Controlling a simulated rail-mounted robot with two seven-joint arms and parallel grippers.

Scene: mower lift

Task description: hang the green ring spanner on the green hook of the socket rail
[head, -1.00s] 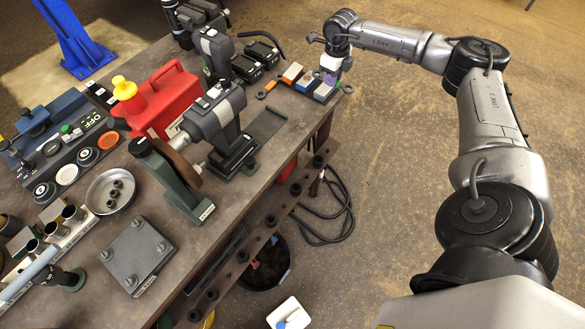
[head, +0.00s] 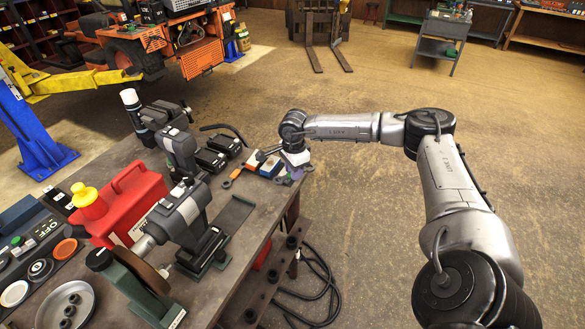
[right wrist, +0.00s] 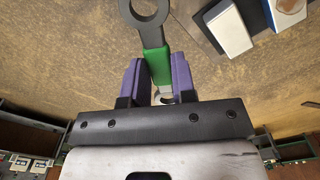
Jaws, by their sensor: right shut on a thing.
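In the right wrist view the green ring spanner (right wrist: 158,66) has a green middle and grey ring ends. My right gripper (right wrist: 156,78) is shut on its green part between purple fingers. One ring end points away from the gripper; the other shows partly between the fingers. In the head view my right gripper (head: 294,176) is at the far right corner of the bench, beside a blue block; the spanner is too small there to make out. A rail with black knobs (head: 271,275) runs below the bench edge. I cannot make out a green hook. My left gripper is out of view.
An orange ring spanner (head: 232,177) and a blue block (head: 270,167) lie near the gripper. The floor to the right is open.

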